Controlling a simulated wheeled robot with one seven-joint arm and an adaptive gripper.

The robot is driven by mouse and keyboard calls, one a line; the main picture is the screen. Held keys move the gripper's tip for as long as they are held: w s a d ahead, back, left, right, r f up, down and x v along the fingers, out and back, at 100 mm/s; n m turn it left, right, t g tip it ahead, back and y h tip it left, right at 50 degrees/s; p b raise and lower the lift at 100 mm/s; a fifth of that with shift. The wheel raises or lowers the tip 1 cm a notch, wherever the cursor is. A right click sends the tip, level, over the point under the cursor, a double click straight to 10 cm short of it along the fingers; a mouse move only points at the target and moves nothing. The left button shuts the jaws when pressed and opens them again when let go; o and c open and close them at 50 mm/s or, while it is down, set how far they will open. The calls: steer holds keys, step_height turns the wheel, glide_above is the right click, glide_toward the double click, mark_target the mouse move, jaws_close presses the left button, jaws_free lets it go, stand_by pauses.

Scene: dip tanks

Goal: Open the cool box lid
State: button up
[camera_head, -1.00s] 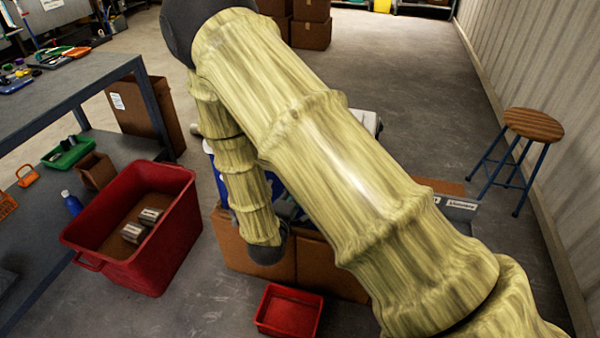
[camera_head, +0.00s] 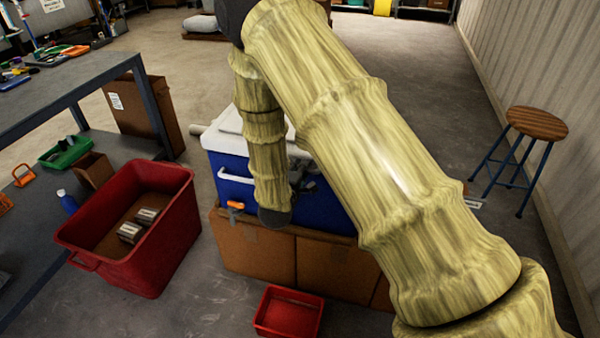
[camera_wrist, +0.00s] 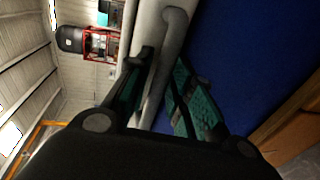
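The cool box is a blue body (camera_head: 328,200) with a white lid (camera_head: 228,121). It stands on brown cardboard boxes in the head view, and its lid looks closed. A pale handle (camera_head: 236,178) runs along its front, partly behind my arm. The blue wall (camera_wrist: 240,60) lies to the right. I cannot tell whether the fingers touch the bar.
A red bin (camera_head: 180,225) with small boxes inside stands left of the cool box. A small red tray (camera_head: 288,312) lies on the floor in front. A workbench (camera_head: 60,95) is at the left. A stool (camera_head: 537,124) stands at the right, with clear floor behind it.

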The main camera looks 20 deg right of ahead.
steer(key=shift+w+d, duration=0.15)
steer(key=shift+w, duration=0.05)
jaws_close()
steer(key=shift+r, duration=0.1)
